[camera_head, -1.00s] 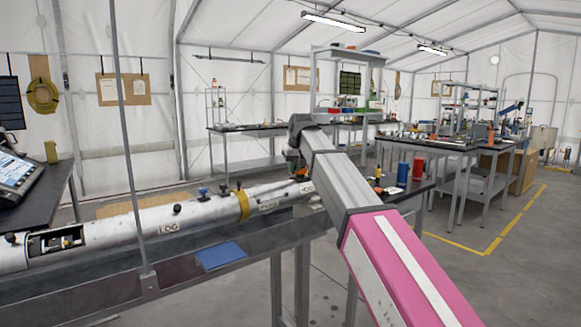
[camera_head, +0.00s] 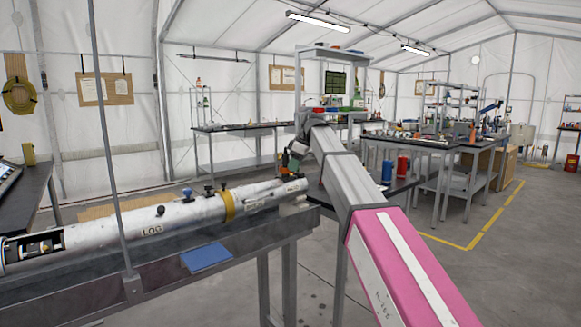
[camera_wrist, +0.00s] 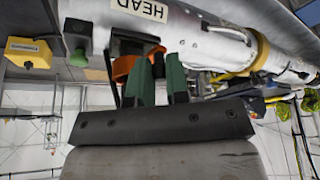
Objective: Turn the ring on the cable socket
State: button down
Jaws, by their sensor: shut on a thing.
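The long white tube (camera_head: 185,217), marked LOG, lies along the bench. My gripper (camera_head: 287,165) is at its far right end, from above. In the wrist view my gripper (camera_wrist: 158,82) has two green fingers with a narrow gap between them. An orange ring (camera_wrist: 124,68) shows beside and behind the left finger, next to a black block under the HEAD label of the tube (camera_wrist: 190,30). The fingers are shut on the orange ring, though the contact itself is partly hidden. The socket behind the ring is mostly hidden by the fingers.
A thin upright pole (camera_head: 107,130) stands at the bench's front edge. A blue pad (camera_head: 206,257) lies in front of the tube. A small table with blue and red cans (camera_head: 402,166) stands beyond my arm. A yellow box (camera_wrist: 28,52) shows in the wrist view.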

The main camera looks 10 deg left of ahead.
jog(key=shift+w+d+n+g, duration=0.4)
jog(key=shift+w+n, duration=0.05)
jog(key=shift+n, duration=0.55)
jog(key=c, duration=1.1)
grip_release()
jog(key=v, duration=1)
jog(key=shift+r, duration=0.4)
jog(key=shift+d, duration=0.15)
